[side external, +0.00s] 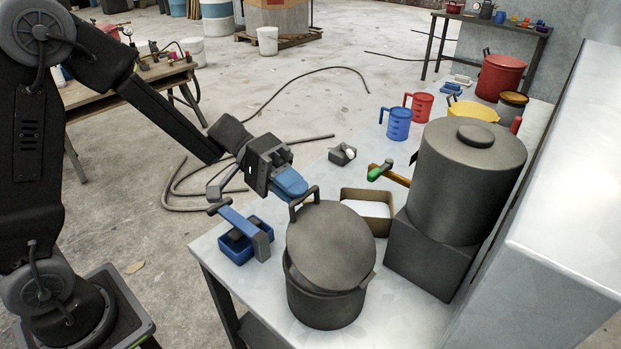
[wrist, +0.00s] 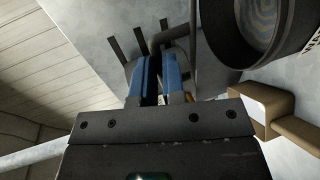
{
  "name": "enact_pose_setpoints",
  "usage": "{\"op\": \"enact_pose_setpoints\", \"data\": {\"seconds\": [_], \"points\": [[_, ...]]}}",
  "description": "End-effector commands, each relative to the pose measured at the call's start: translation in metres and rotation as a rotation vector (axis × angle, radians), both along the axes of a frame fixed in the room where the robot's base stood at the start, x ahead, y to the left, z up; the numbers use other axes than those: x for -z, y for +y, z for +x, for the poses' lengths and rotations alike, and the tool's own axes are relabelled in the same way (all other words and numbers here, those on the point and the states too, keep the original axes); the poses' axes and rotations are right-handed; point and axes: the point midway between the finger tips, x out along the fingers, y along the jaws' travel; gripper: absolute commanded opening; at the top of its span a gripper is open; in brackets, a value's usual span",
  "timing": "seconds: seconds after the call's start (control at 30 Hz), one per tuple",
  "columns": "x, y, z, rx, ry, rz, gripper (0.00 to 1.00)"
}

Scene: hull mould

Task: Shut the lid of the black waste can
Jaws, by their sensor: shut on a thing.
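The black waste can (side external: 325,307) stands at the front of the table in the side view. Its round dark lid (side external: 330,250) sits tilted over the mouth, with a gap along the front left side. The lid has a looped handle (side external: 304,197) at its upper left edge. My gripper (side external: 297,190) reaches in from the left, and its blue fingers are shut at this handle. In the wrist view, the blue fingers (wrist: 162,65) lie close together against a dark grey part. The exact contact is partly hidden.
A blue tray (side external: 237,257) lies left of the can. An open brown box (side external: 350,196) stands behind it and also shows in the wrist view (wrist: 284,125). A large lidded dark pot (side external: 470,180) stands on a block (side external: 425,262) at right. Blue (side external: 398,125) and red mugs (side external: 422,106) are farther back.

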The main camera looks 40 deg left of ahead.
Motion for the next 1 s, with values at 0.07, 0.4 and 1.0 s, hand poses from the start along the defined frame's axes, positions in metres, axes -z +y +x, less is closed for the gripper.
{"op": "enact_pose_setpoints", "data": {"seconds": [0.07,0.4,1.0], "points": [[0.015,0.009,0.000,-0.003,0.011,-0.074,0.00],[0.059,0.026,-0.001,0.004,0.002,-0.190,0.00],[0.088,0.030,-0.002,0.011,0.002,-0.181,0.00]]}}
